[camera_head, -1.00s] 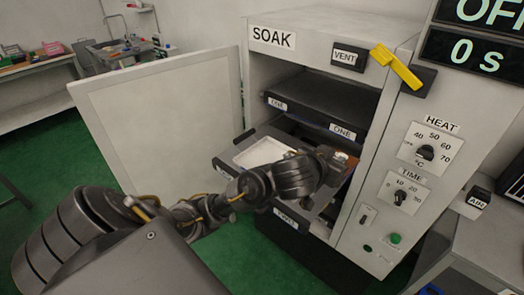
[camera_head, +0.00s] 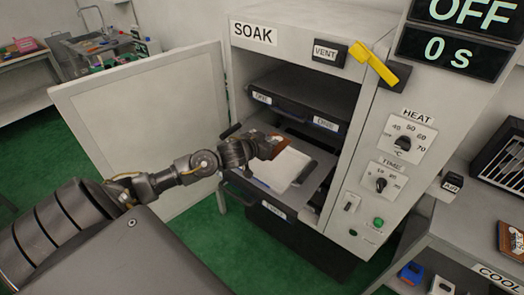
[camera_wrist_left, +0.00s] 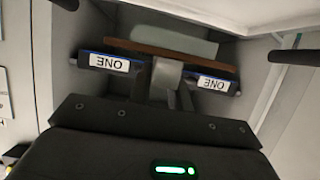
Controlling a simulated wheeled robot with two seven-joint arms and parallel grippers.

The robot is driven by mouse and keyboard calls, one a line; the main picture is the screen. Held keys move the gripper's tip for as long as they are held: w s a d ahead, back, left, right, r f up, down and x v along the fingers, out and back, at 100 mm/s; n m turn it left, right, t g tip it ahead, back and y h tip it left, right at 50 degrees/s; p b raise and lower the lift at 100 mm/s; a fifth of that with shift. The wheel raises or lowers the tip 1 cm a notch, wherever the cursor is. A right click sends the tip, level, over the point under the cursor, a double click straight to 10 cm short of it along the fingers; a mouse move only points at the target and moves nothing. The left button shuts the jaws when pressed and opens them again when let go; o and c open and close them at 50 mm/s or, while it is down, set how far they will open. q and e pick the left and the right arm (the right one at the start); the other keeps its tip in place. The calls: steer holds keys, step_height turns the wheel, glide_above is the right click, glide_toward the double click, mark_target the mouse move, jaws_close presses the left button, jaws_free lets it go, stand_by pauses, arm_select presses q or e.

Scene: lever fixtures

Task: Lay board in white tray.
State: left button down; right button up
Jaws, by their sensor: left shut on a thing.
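The white tray (camera_head: 287,170) lies on the lower pulled-out shelf of the SOAK oven in the head view. My left gripper (camera_head: 266,148) reaches in from the left and is shut on a brown board (camera_head: 281,143). The board is by the tray's far left part; the gripper hides some of it, and I cannot tell whether it touches the tray. In the left wrist view the gripper (camera_wrist_left: 167,85) points at the board's brown edge (camera_wrist_left: 172,52), near a front with two ONE labels. My right gripper is not in view.
The oven door (camera_head: 150,130) stands open at the left. An upper shelf (camera_head: 300,105) sits above the pulled-out lower shelf (camera_head: 262,203). The control panel with knobs (camera_head: 404,143) is at the right. Another brown board (camera_head: 510,243) lies by the COOL label.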

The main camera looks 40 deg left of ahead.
arm_select(q)
steer(key=a+f, duration=0.1)
steer(key=f, duration=0.1)
steer(key=w+a+f, duration=0.1)
steer(key=f, duration=0.1)
steer(key=shift+a+f, duration=0.1)
steer(key=shift+a, duration=0.2)
steer(key=shift+w+a+f, duration=0.1)
steer(key=shift+a+f, duration=0.25)
step_height(320, 180, down, 3)
steer(key=shift+a+r+p, duration=0.1)
steer(key=shift+a+p, duration=0.05)
steer(key=shift+p, duration=0.8)
steer(key=shift+f, duration=0.4)
steer(key=shift+f, duration=0.1)
steer(key=c, duration=1.3)
jaws_free()
